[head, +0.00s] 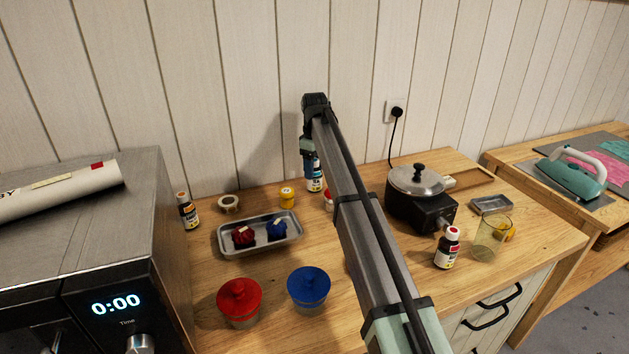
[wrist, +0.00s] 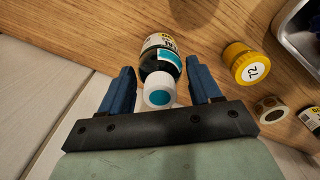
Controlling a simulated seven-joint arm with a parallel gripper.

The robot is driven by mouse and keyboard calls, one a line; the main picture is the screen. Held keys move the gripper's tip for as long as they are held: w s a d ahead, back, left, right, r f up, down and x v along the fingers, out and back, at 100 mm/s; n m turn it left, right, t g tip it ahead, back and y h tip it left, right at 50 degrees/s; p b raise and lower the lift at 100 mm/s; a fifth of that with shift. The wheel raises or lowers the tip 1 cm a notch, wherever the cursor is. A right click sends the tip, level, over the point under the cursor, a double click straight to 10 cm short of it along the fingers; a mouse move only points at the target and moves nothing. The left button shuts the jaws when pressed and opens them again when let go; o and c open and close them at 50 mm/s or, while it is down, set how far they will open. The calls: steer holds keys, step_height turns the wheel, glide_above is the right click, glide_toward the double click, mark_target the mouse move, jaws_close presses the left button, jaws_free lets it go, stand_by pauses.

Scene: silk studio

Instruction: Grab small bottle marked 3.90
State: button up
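A small dark bottle with a teal and white label stands near the back wall in the head view (head: 315,182). In the wrist view the same bottle (wrist: 160,52) shows its white cap with a teal top, between my fingers. My gripper (wrist: 162,88) is open, with a visible gap on each side of the bottle. In the head view my gripper (head: 309,166) is at this bottle and partly hides it. A bottle with an orange cap (head: 188,211) stands at the left, and one with a red cap (head: 447,249) at the right. No 3.90 marking is readable on any.
A yellow jar (head: 287,197) and a tape roll (head: 229,203) stand left of the teal bottle. A metal tray (head: 270,246) holds red and blue items. Red (head: 239,299) and blue (head: 308,287) lidded jars are in front. A pot on a burner (head: 417,181) is right of my arm.

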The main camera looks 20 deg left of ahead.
steer(key=c, duration=1.1)
steer(key=shift+r, duration=0.15)
